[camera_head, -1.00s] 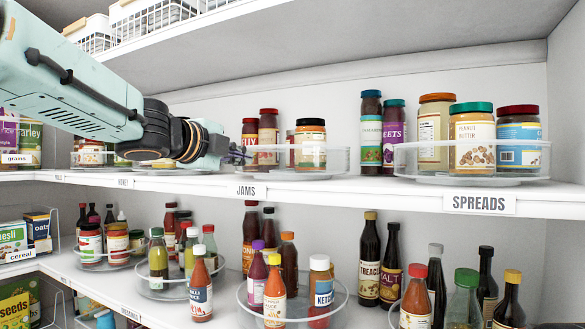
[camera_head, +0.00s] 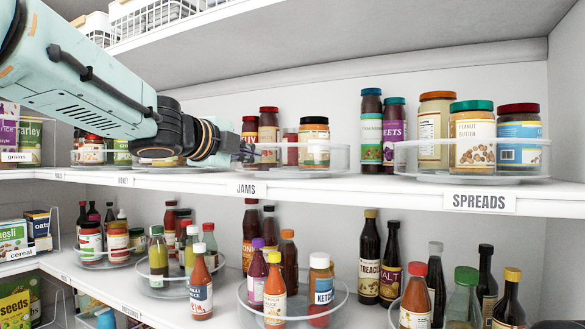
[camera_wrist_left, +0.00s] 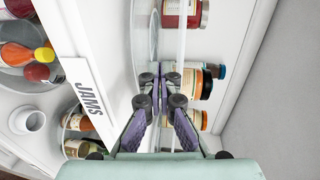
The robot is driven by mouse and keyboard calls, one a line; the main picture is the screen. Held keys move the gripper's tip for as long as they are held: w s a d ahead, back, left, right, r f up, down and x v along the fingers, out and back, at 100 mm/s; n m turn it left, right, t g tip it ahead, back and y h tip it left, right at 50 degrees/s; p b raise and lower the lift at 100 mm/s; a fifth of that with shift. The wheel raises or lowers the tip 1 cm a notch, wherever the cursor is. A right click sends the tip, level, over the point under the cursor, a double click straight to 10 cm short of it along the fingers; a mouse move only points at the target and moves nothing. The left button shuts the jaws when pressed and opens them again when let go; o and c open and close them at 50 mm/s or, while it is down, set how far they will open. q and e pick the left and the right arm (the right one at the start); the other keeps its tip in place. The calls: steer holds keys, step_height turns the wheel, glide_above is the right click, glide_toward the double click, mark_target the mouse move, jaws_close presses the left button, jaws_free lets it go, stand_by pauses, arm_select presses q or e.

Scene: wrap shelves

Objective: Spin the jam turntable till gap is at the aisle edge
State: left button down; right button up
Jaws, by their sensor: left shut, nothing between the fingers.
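The jam turntable (camera_head: 337,166) is a clear, low-rimmed disc on the upper shelf, above the JAMS label (camera_head: 252,190). A black-lidded jar (camera_head: 315,150) and a narrower red jar (camera_head: 291,152) stand on it, with an empty stretch of disc at the right. My left gripper (camera_head: 249,153) is shut and empty at the turntable's left side. In the wrist view its closed fingertips (camera_wrist_left: 161,72) are close to the clear rim (camera_wrist_left: 150,40); whether they touch it I cannot tell. My right gripper is out of view.
Two red-lidded jars (camera_head: 268,130) stand at the back, behind the jam jars. The spreads turntable (camera_head: 420,173), with several large jars, is to the right. Tall jars (camera_head: 393,135) stand behind, between the two turntables. Another shelf hangs above, and bottles fill the one below.

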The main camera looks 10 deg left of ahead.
arm_select(q)
steer(key=shift+s+d+f, duration=0.15)
steer(key=shift+s+d, duration=0.05)
steer(key=shift+d, duration=0.25)
steer(key=shift+s, duration=0.1)
steer(key=shift+d, duration=0.15)
